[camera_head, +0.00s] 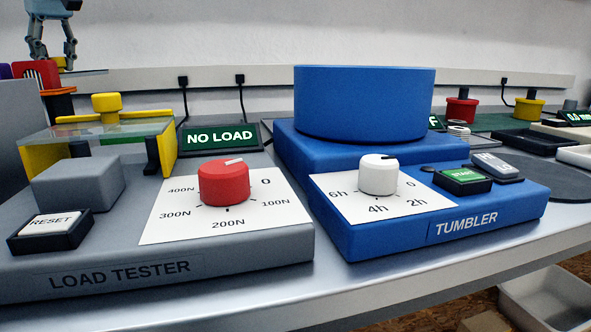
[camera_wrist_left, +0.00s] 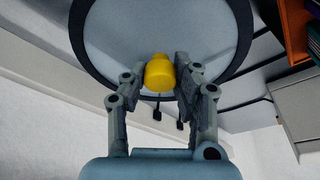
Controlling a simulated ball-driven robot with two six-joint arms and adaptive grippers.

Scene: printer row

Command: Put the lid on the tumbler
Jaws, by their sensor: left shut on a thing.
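The tumbler is a blue machine with a wide round drum (camera_head: 365,104) at the middle of the head view. The top of the drum is seen edge-on, so its inside is hidden. My left gripper (camera_head: 54,60) is high at the far left, behind the load tester and well apart from the drum. In the left wrist view the left gripper (camera_wrist_left: 160,76) is shut on the yellow knob (camera_wrist_left: 159,72) of a round lid (camera_wrist_left: 112,42) with a dark rim and pale grey face. In the head view the lid is hardly visible. My right gripper is not in view.
The grey load tester (camera_head: 270,240) stands left of the tumbler, with a yellow clamp (camera_head: 106,103) and a red dial (camera_head: 224,182). Red and orange items (camera_head: 40,78) stand near my left gripper. Other devices, including a yellow button (camera_head: 528,108), stand at the right.

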